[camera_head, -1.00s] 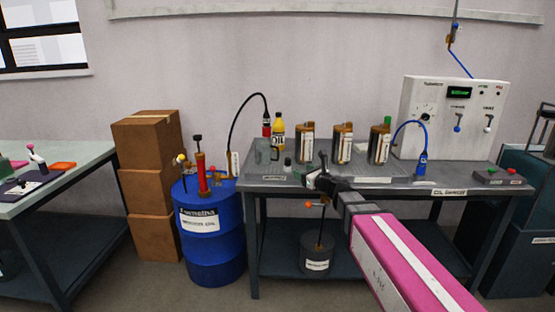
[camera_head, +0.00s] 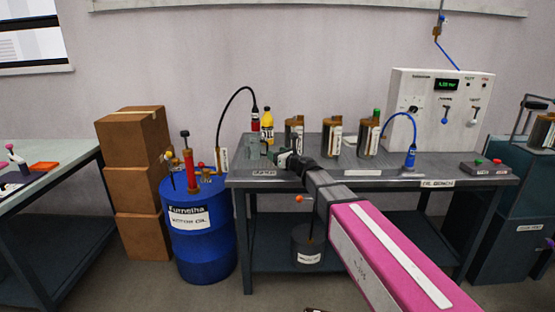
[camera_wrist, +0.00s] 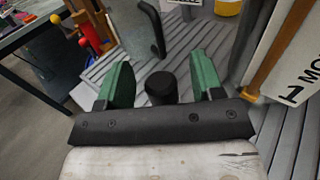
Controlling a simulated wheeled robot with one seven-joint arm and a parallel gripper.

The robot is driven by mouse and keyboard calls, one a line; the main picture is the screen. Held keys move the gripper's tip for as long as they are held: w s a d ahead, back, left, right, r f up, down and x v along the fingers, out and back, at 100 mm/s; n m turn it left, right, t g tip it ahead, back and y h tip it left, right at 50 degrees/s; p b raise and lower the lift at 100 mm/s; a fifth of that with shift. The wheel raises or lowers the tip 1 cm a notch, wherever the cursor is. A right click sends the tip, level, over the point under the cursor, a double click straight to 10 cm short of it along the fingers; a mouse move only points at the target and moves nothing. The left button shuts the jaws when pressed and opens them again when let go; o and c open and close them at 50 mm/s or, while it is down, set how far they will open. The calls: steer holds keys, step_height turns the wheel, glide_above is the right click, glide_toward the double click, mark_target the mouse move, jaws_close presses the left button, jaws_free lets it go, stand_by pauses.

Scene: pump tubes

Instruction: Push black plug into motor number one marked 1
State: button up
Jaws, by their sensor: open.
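A black plug (camera_wrist: 160,88) with a round top stands on the ridged bench top in the wrist view. My gripper (camera_wrist: 161,82) is open, with one green finger on each side of the plug and a gap to each. In the head view my gripper (camera_head: 281,158) is over the left part of the bench and the plug is hidden or too small to tell. Motor number one (camera_wrist: 303,65) is at the right in the wrist view, its white label marked 1. In the head view the leftmost brown motor (camera_head: 294,135) stands just behind my gripper.
Two more motors (camera_head: 335,138) (camera_head: 369,137) stand to the right on the bench (camera_head: 430,172). A blue barrel (camera_head: 200,250) stands left of the bench.

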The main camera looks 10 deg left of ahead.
steer(key=shift+x, duration=0.9)
steer(key=c, duration=1)
steer(key=shift+r, duration=0.1)
